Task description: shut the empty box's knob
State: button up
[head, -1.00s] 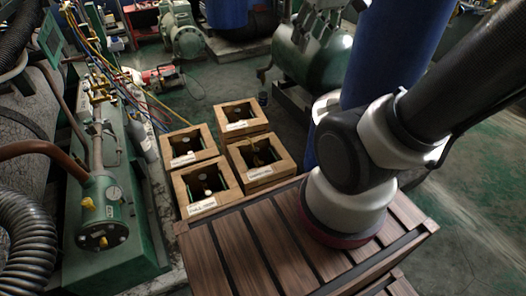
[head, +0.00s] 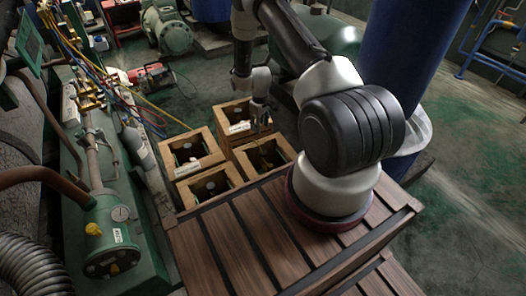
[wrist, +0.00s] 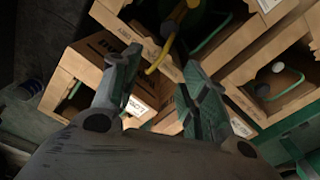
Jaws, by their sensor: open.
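Several open-topped wooden boxes stand close together on the floor: a back one (head: 222,132), a left one (head: 168,160), a right one (head: 241,158) and a front one (head: 188,200). I cannot read which label marks the empty one. My gripper (head: 262,122) hangs over the back and right boxes, open and empty. In the wrist view its two fingers (wrist: 160,57) are spread above the box edges. A yellow hooked piece (wrist: 155,68) shows between the fingertips; I cannot tell whether they touch it. Dark rounded shapes (wrist: 271,75) sit inside another box.
A slatted wooden platform (head: 215,255) lies in front of the boxes. A blue column (head: 410,50) rises at right. A red machine (head: 150,76) is at the back.

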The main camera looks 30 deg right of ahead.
send_over(263, 152)
notch_tip(263, 152, down, 8)
notch_tip(263, 152, down, 8)
jog(key=shift+r, duration=0.2)
jog(key=c, duration=0.7)
